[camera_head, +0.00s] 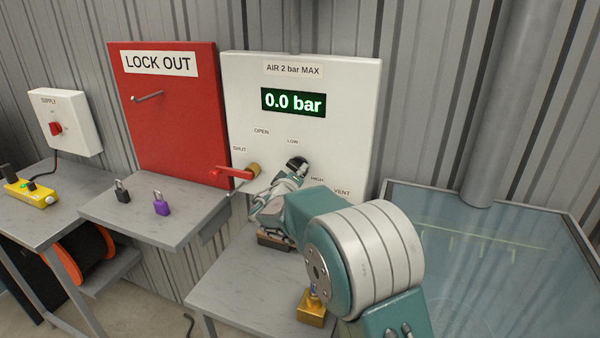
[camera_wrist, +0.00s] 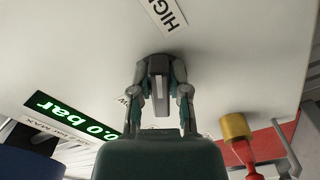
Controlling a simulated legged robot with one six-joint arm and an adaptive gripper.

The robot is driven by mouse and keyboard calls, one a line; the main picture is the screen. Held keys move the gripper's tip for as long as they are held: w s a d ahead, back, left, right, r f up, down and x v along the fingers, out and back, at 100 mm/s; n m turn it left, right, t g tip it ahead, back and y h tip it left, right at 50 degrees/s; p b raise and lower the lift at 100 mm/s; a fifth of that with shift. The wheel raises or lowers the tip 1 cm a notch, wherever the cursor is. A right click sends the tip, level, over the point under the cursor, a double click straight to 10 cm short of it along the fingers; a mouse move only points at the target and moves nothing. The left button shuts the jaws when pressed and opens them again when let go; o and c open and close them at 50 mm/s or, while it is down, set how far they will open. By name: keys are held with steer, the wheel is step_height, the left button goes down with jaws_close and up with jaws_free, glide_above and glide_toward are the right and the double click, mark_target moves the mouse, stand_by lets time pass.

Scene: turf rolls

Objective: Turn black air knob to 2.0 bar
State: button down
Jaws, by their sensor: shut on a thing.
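The black air knob (camera_head: 297,162) is on the white air panel (camera_head: 345,130), between the LOW and HIGH labels. My gripper (camera_head: 291,175) is at the knob and partly covers it. In the wrist view my gripper's two fingers (camera_wrist: 160,82) are shut on either side of the knob (camera_wrist: 158,68). The green display (camera_head: 293,102) reads 0.0 bar. The red valve lever (camera_head: 234,173) with its brass hub (camera_head: 254,169) lies left of the knob, its end below SHUT.
A red LOCK OUT board (camera_head: 180,120) is at left. Black (camera_head: 122,193) and purple (camera_head: 161,204) padlocks rest on the shelf below it. A brass padlock (camera_head: 311,308) is near my arm. The glass-topped table (camera_head: 480,250) is at right.

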steer(key=shift+f, duration=0.45)
steer(key=c, duration=0.6)
jaws_free()
steer(key=shift+r, duration=0.15)
steer(key=v, duration=1.2)
